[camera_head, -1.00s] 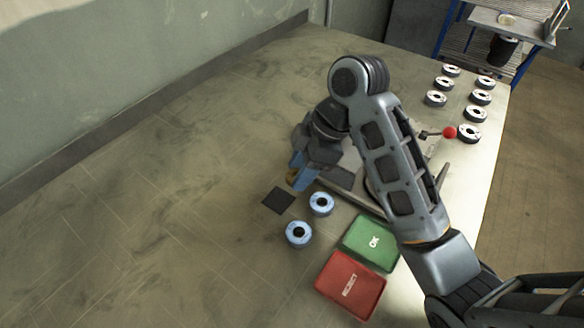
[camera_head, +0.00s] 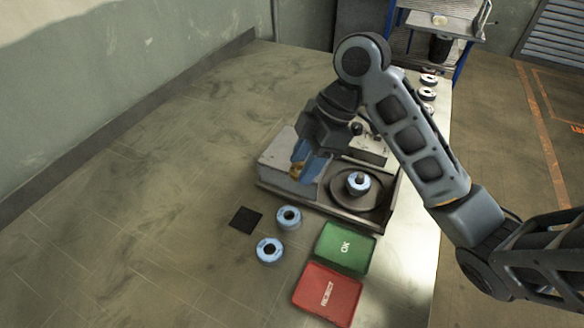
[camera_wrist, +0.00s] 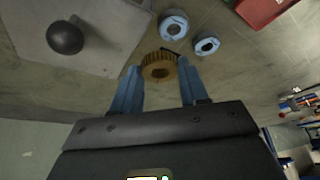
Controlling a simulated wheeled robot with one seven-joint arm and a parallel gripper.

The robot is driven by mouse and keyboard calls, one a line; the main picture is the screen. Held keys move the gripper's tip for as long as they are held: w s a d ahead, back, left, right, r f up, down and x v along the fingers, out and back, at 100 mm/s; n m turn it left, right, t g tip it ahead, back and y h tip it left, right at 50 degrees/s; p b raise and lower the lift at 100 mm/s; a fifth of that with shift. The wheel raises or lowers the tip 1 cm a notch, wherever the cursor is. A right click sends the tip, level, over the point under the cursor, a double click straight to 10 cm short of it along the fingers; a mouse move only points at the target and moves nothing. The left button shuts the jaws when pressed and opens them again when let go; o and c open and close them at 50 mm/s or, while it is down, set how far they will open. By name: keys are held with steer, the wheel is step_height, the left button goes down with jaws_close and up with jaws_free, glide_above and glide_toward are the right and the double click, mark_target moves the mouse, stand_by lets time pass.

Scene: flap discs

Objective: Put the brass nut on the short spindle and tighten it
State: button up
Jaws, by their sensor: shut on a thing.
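My gripper (camera_head: 306,166) is shut on the toothed brass nut (camera_head: 296,170), held above the left part of the grey fixture. In the wrist view the brass nut (camera_wrist: 159,66) sits between the two blue fingers, its hole facing the camera. A blue-faced flap disc (camera_head: 358,184) lies on the fixture's round dark plate (camera_head: 340,192), to the right of my gripper. A dark centre shows in that disc; I cannot tell which spindle it is or how far it stands out.
Two blue-faced discs (camera_head: 289,217) (camera_head: 269,250) lie near a black square pad (camera_head: 245,220). The green OK tray (camera_head: 345,249) and red REJECT tray (camera_head: 328,294) stand in front of the fixture. More discs (camera_head: 428,80) line the far right edge. A black ball knob (camera_wrist: 65,38) shows in the wrist view.

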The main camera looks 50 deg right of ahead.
steer(key=s+d+m+h+b, duration=0.1)
steer(key=s+d+m+b, duration=0.2)
steer(key=d, duration=0.4)
steer(key=m+t+b, duration=0.1)
steer(key=m+b, duration=0.2)
glide_above(362, 176)
steer(key=shift+s+d+h, duration=0.1)
steer(key=shift+d+h, duration=0.25)
steer(key=shift+h, duration=0.05)
steer(key=shift+s+f+b, duration=0.1)
steer(key=shift+f+b, duration=0.65)
steer(key=shift+f, duration=1)
steer(key=shift+f+b, duration=1.7)
steer(key=shift+b, duration=0.7)
steer(key=shift+t, duration=0.3)
